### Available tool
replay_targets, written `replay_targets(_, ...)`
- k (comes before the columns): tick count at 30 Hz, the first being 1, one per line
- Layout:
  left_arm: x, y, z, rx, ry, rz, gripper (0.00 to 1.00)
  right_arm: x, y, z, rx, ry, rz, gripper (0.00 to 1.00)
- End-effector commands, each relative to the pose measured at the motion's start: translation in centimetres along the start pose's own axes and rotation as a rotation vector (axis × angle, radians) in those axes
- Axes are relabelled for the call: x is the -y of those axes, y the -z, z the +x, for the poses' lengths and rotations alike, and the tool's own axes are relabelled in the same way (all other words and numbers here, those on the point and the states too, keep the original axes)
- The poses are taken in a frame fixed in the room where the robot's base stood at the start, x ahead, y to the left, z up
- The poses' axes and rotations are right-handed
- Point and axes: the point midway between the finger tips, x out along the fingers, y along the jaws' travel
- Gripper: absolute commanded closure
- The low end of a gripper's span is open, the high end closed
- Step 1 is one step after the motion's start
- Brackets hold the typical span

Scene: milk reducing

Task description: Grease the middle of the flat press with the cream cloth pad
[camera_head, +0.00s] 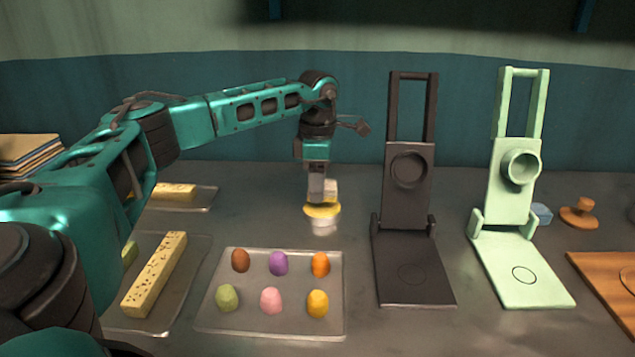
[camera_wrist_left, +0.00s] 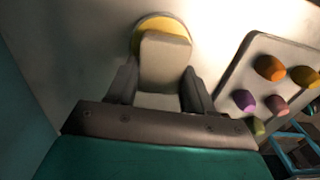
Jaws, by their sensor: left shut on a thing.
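My left gripper (camera_head: 317,190) points down and is shut on the cream cloth pad (camera_head: 331,189). The pad is also between the fingers in the left wrist view (camera_wrist_left: 166,62). It is right over a small pale pot (camera_head: 323,227) with a yellow top (camera_head: 310,210); I cannot tell whether they touch. Two presses stand open to the right, a dark one (camera_head: 387,268) and a pale green one (camera_head: 497,268). Each has a flat base plate with a circle marked on it and a raised upper plate with a round part. My right gripper is not in view.
A tray (camera_head: 210,318) of several coloured dough lumps lies in front of the pot. Trays with speckled yellow bars (camera_head: 156,272) are at left. A wooden knob (camera_head: 580,210) and wooden board (camera_head: 603,272) are at right. Table between pot and dark press is clear.

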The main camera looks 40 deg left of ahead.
Motion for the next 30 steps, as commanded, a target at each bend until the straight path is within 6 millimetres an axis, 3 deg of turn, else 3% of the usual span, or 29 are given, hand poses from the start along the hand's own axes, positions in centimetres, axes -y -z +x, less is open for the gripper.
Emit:
replay_targets(2,0.0,0.0,-1.1,0.000,0.000,0.001,0.79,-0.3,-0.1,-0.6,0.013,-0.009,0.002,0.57)
replay_targets(15,0.0,0.0,-4.4,0.001,-0.001,0.000,0.79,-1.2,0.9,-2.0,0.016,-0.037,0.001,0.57)
replay_targets(30,0.0,0.0,-4.4,0.001,-0.001,0.000,0.79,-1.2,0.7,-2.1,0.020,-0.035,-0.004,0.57)
